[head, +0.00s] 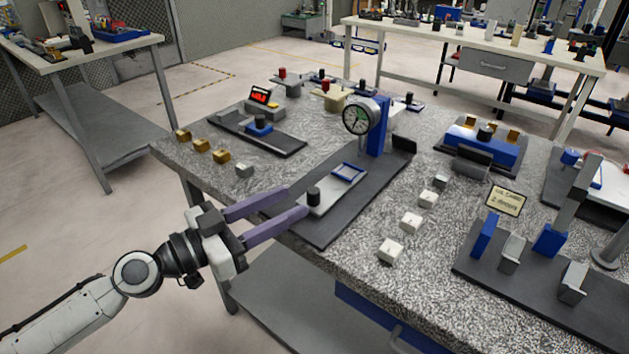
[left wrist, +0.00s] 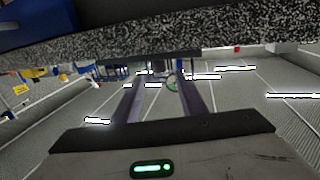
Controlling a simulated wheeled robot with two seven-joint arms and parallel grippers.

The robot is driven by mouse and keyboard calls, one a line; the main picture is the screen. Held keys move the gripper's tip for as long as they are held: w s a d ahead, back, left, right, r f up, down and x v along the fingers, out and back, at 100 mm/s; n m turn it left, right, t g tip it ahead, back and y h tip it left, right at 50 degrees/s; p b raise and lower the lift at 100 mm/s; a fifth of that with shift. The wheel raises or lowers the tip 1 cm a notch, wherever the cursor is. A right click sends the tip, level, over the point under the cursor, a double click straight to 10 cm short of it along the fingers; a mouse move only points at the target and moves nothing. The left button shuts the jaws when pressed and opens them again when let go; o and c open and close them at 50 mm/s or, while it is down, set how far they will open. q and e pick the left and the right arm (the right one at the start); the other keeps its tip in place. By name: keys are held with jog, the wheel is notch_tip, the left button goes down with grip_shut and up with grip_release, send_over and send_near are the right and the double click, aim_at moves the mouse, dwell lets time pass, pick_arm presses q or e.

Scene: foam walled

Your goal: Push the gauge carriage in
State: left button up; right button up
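The gauge carriage (head: 333,190) is a light grey slide with an upright black knob (head: 313,196) at its near end and a blue-rimmed pocket (head: 348,172) at its far end. It lies on a dark base plate (head: 325,232). A round dial gauge (head: 357,118) on a blue post (head: 379,128) stands beyond it. My left gripper (head: 296,201) is open, with its two purple fingers apart and pointing at the knob from the left. Contact cannot be told. The fingers (left wrist: 160,78) also show apart in the left wrist view. My right gripper is not in view.
Several small grey blocks (head: 411,222) lie right of the base plate, and brass blocks (head: 201,145) lie at the left. A dark fixture plate (head: 535,290) with blue and grey posts stands at the right. A small sign (head: 505,202) stands near it. The speckled bench top's edge is below my gripper.

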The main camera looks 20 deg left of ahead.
aim_at(308, 194)
pick_arm(q)
jog(key=p+x, duration=0.2)
jog(key=x, duration=0.3)
jog(key=shift+w+d+r, duration=0.15)
jog(key=shift+w, duration=0.2)
jog(key=shift+w+d+f+p, duration=0.2)
jog(key=shift+w+d+p, duration=0.25)
jog(key=shift+w, duration=0.15)
jog(key=shift+c, duration=0.2)
grip_shut()
